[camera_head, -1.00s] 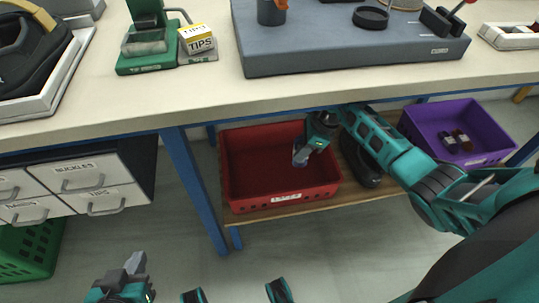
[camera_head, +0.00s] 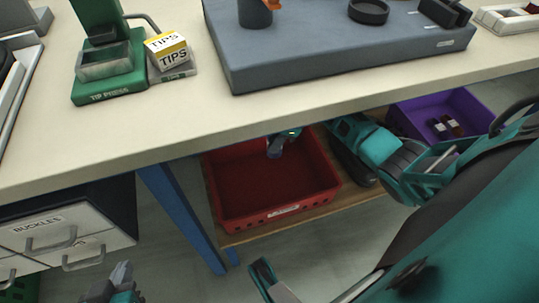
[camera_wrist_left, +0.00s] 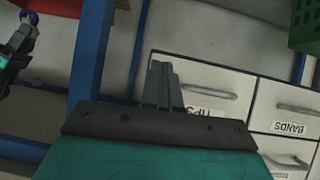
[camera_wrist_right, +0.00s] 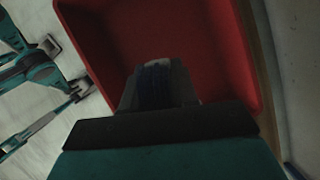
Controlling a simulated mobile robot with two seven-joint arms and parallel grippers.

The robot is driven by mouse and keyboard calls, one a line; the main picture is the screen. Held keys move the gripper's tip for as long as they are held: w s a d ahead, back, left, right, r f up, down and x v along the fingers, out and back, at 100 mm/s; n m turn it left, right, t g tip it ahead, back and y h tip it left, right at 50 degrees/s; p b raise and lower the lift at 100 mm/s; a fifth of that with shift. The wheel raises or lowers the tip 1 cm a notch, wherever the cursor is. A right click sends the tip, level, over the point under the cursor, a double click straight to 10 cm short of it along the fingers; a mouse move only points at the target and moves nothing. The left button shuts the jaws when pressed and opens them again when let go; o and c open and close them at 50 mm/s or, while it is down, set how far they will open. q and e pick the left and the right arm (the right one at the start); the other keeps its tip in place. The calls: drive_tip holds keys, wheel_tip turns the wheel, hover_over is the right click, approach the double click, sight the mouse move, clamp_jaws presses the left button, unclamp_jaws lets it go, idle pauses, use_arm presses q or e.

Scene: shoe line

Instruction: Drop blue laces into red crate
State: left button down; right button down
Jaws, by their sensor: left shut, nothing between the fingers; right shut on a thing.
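The red crate (camera_head: 250,218) sits on the lower shelf under the workbench and is open at the top. Its inside looks empty in the head view. My right gripper (camera_head: 275,150) is at the crate's back part, under the table edge. In the right wrist view it is shut on the dark blue laces (camera_wrist_right: 155,90), with the red crate (camera_wrist_right: 215,45) beneath and around them. The height of the laces above the crate floor is hard to tell. My left gripper (camera_head: 122,272) is shut and empty, low in front of the drawers; it also shows in the left wrist view (camera_wrist_left: 162,82).
The workbench edge (camera_head: 200,150) overhangs the shelf, with a blue leg (camera_head: 180,215) left of the crate. A purple crate (camera_head: 470,105) with small items stands to the right. A white drawer unit (camera_head: 60,235) is at the left. A green tip press (camera_head: 105,75) stands on top.

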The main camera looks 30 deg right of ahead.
wheel_tip(320, 180, down, 3)
drive_tip(key=shift+r+b, duration=0.15)
drive_tip(key=shift+b, duration=0.65)
drive_tip(key=shift+f, duration=0.35)
use_arm(q)
drive_tip(key=shift+w+d+f, duration=0.25)
drive_tip(key=shift+w+d, duration=0.1)
drive_tip(key=shift+d, duration=0.2)
use_arm(e)
drive_tip(key=c, duration=0.8)
unclamp_jaws()
drive_tip(key=shift+r, duration=0.1)
use_arm(q)
drive_tip(key=shift+a, duration=0.15)
drive_tip(key=shift+s+a+r+p, duration=0.1)
drive_tip(key=shift+a+r+p, duration=0.45)
drive_tip(key=shift+p, duration=0.65)
use_arm(e)
drive_tip(key=v, duration=0.7)
drive_tip(key=shift+r, duration=0.2)
